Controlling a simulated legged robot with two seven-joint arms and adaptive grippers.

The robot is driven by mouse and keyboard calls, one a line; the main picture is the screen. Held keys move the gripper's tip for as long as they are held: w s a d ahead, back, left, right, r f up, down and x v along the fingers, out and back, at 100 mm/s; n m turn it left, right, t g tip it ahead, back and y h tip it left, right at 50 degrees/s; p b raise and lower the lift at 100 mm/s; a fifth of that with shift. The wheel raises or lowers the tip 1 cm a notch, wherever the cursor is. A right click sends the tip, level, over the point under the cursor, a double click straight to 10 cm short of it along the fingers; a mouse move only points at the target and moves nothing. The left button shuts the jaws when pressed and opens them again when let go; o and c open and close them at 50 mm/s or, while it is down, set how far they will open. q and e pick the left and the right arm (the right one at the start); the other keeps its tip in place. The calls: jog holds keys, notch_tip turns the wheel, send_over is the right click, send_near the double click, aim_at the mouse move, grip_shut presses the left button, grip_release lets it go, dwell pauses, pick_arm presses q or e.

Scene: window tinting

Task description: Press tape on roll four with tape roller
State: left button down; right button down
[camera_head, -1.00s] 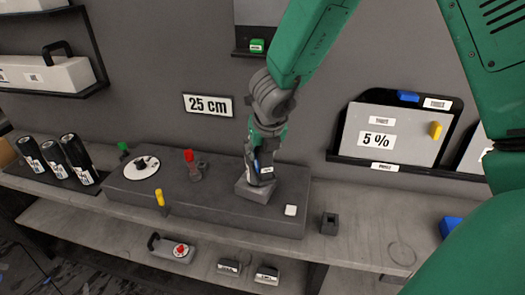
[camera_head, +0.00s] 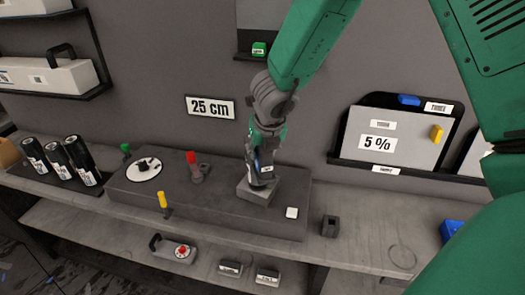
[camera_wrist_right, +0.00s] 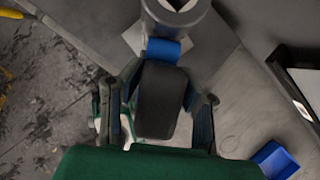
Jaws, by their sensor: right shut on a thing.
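My right gripper (camera_head: 262,172) points down over the grey raised block on the bench. In the right wrist view, its two fingers (camera_wrist_right: 160,108) close on the sides of a dark handle-like tool with a blue end (camera_wrist_right: 162,50), which I take to be the tape roller. In the head view the gripper mostly hides this tool. A grey square piece (camera_head: 258,192) sits right below the gripper; I cannot tell whether the tool touches it. Several black rolls with white labels (camera_head: 62,160) lie at the left; I cannot tell which is roll four. My left gripper is not in view.
The grey raised block (camera_head: 220,212) also carries a white disc (camera_head: 144,169), a red-topped piece (camera_head: 192,160) and a white square (camera_head: 291,212). A small dark holder (camera_head: 330,226) stands to its right. A board marked 5 % (camera_head: 400,130) leans on the wall shelf.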

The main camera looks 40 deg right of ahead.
aim_at(268, 170)
jog(key=shift+w, duration=0.1)
dwell(0.3)
jog(key=shift+s+a+f+b, duration=0.1)
jog(key=shift+s+b, duration=0.3)
jog(key=shift+b, duration=0.15)
jog(key=shift+s+a+b, duration=0.2)
jog(key=shift+s+b, duration=0.35)
jog(key=shift+s, duration=0.15)
jog(key=shift+s+a+b, duration=0.3)
jog(key=shift+s+b, duration=0.2)
jog(key=shift+s, duration=0.25)
jog(key=shift+s+a+b, duration=0.3)
jog(key=shift+s+b, duration=0.2)
jog(key=shift+s, duration=0.25)
jog(key=shift+s+a, duration=0.1)
jog(key=shift+s, duration=0.15)
